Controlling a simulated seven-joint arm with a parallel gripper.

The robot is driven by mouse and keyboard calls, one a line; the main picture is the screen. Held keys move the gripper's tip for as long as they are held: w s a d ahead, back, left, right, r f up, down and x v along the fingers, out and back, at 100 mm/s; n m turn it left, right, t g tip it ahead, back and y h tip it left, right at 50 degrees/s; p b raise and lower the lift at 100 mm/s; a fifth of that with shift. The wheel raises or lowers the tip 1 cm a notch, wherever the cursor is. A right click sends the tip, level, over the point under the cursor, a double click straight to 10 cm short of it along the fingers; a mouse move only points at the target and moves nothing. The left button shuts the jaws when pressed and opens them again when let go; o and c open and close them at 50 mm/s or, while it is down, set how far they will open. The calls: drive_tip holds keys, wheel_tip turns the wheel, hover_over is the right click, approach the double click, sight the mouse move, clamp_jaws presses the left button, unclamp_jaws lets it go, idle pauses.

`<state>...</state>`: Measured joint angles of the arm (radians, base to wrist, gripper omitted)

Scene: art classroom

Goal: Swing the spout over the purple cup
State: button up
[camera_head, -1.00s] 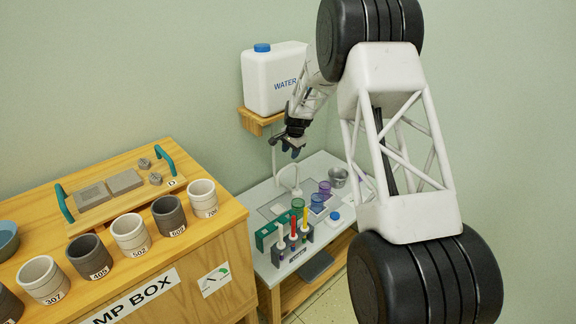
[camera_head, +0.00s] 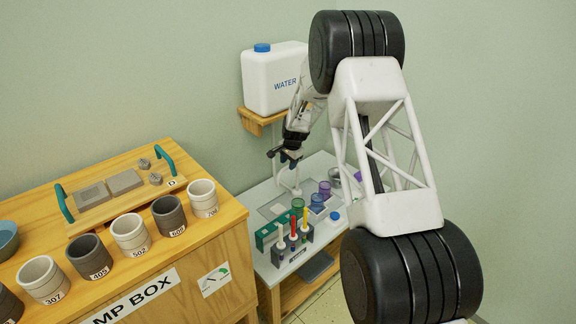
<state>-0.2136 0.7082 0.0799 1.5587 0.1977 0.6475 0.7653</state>
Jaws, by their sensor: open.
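My gripper (camera_head: 285,160) points down right at the top of the spout, jaws open; contact cannot be told. A purple cup (camera_head: 325,188) stands right of the spout, behind a blue cup (camera_head: 317,203). A green cup (camera_head: 298,205) stands in front, nearer the camera. The spout's outlet is too small to make out.
A white water container (camera_head: 273,80) sits on a wall shelf above. A rack with red and yellow sticks (camera_head: 300,230) stands at the table's front. The wooden damp box (camera_head: 215,255) borders the left. A metal bowl is partly hidden by my arm.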

drive_tip(key=shift+w+a+f, duration=0.1)
drive_tip(key=shift+f, duration=0.6)
drive_tip(key=shift+c, duration=0.2)
clamp_jaws()
